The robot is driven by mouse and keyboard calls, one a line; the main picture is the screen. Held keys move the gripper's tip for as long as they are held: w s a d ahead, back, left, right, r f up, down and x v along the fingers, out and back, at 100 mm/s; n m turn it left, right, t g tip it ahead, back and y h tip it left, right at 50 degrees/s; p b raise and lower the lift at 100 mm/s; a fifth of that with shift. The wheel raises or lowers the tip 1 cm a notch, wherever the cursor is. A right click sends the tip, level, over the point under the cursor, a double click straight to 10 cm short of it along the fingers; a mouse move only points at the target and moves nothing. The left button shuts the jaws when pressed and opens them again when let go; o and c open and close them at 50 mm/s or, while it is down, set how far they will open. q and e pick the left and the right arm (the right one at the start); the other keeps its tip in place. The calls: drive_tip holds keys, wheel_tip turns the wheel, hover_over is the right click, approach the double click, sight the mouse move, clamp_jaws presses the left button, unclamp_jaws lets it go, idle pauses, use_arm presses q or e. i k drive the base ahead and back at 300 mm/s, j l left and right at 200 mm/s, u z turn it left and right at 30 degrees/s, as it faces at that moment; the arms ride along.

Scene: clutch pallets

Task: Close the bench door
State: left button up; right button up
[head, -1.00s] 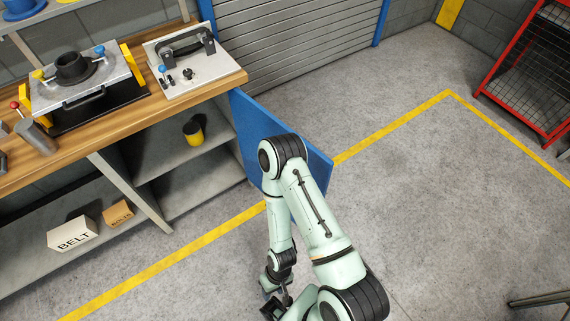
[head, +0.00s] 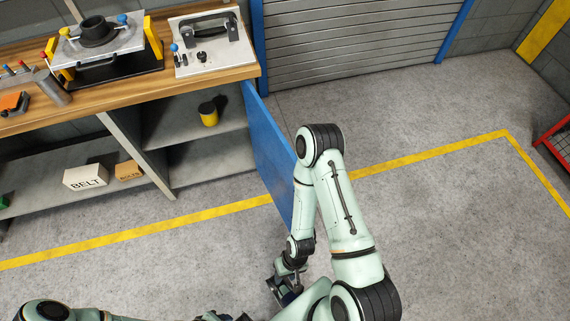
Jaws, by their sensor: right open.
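The bench door (head: 268,150) is a blue panel at the right end of the wooden-topped bench (head: 215,78). It stands open, swung out toward me, and the shelves behind it are exposed. My right forearm hides part of its free edge. My right gripper (head: 274,287) is open and low in the picture, below the door's near lower corner. It looks empty, and I cannot tell whether the arm touches the door. My left arm shows only at the bottom left edge, with its jaws out of sight.
The bench shelves hold a yellow-and-black cup (head: 209,116), a white BELT box (head: 86,177) and a small brown box (head: 129,170). Fixtures stand on the benchtop. A red rack (head: 553,135) is at the right edge. The floor right of the door is clear.

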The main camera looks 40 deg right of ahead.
sight(276, 160)
drive_tip(key=l+u, duration=0.15)
drive_tip(key=l, duration=0.9)
drive_tip(key=k+l+u, duration=0.15)
drive_tip(key=l, duration=0.9)
